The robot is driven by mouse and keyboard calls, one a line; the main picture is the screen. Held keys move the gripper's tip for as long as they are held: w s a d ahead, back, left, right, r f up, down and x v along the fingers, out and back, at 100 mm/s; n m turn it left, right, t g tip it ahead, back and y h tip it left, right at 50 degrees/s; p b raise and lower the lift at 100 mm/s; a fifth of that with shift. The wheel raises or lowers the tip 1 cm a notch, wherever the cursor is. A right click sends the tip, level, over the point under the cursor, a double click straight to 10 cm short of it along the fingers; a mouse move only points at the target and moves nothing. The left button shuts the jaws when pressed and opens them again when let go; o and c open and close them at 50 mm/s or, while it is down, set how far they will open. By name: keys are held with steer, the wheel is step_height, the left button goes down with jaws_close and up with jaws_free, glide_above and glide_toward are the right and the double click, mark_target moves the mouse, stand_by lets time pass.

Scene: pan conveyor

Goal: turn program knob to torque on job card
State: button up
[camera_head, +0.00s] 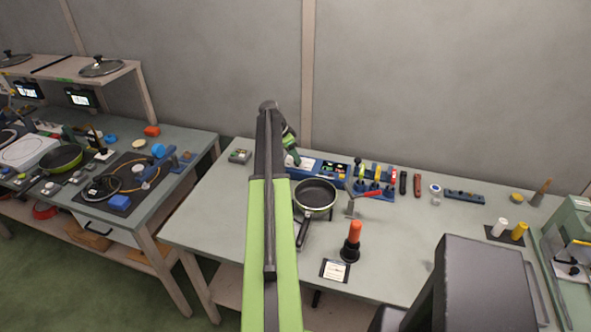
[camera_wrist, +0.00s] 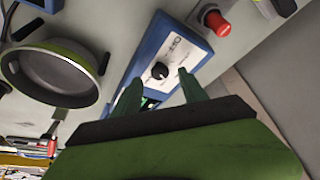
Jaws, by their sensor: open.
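The black program knob (camera_wrist: 160,71) sits on the white label face of a blue control box (camera_wrist: 146,50) in the wrist view. My gripper (camera_wrist: 159,77) is open, with its two green fingers spread on either side of the knob in the picture. I cannot tell whether they touch it. In the head view my gripper (camera_head: 294,157) is over the left part of the blue box (camera_head: 333,168), and my arm hides some of that area. A white card in a dark frame (camera_head: 335,270), possibly the job card, lies near the bench front; its print is too small to read.
A pan (camera_head: 316,194) sits just in front of the box and also shows in the wrist view (camera_wrist: 60,72). A red button (camera_wrist: 215,22) is beside the box. The right-centre bench is mostly clear.

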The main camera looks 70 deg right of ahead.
steer(key=b+x, duration=0.1)
steer(key=x, duration=0.1)
steer(key=shift+d+f, duration=0.1)
steer(key=shift+f, duration=0.2)
steer(key=shift+r, duration=0.1)
jaws_close()
steer(key=shift+s+a+n+t+h, duration=0.1)
steer(key=shift+n+t+h, duration=0.05)
steer(key=shift+n, duration=0.4)
steer(key=shift+s+a+n+t+h, duration=0.1)
steer(key=shift+s+n+t+h, duration=0.05)
steer(key=shift+n, duration=0.4)
steer(key=n+t, duration=0.1)
steer(key=n, duration=0.1)
steer(key=shift+d+n, duration=0.1)
steer(key=shift+n, duration=0.2)
steer(key=shift+h, duration=0.3)
jaws_free()
